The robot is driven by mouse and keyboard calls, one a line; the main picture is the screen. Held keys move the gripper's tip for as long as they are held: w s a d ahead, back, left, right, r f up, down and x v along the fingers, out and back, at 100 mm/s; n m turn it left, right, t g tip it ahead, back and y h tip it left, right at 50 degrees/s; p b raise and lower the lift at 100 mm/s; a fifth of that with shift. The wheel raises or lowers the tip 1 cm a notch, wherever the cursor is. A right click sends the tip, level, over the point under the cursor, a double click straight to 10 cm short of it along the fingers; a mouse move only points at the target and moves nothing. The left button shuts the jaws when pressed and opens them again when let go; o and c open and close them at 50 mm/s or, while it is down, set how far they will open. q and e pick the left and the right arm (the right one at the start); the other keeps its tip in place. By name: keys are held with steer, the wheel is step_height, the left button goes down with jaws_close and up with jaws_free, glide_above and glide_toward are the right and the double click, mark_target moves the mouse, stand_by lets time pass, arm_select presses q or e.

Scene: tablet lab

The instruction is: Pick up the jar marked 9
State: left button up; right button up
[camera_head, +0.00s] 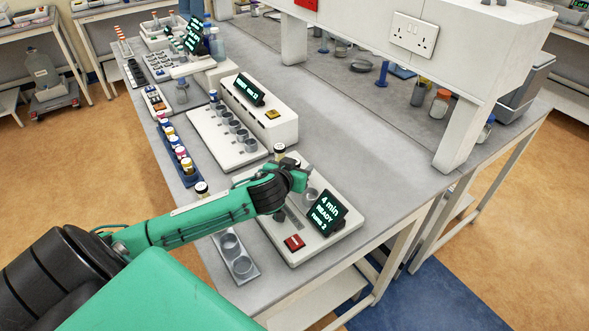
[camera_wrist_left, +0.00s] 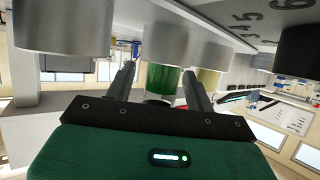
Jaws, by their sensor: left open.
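My left gripper (camera_head: 298,180) is open and stands low over the near white machine, its fingertips partly hidden by the wrist. In the left wrist view its two fingers (camera_wrist_left: 162,88) point away, with a green cylindrical thing (camera_wrist_left: 163,80) showing between them; I cannot tell how near it is. A dark-capped jar (camera_head: 279,150) stands just behind the gripper, and another dark-capped jar (camera_head: 202,189) stands left of the arm. I cannot read a 9 on any jar. My right gripper is out of view.
A tray with round cups (camera_head: 240,267) lies near the front edge. A blue rack (camera_head: 187,166) of capped jars lines the left edge. A second white machine (camera_head: 228,153) stands behind.

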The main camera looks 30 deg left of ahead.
arm_select(q)
steer(key=c, duration=1.1)
steer(key=shift+o, duration=0.2)
steer(key=shift+r, duration=0.1)
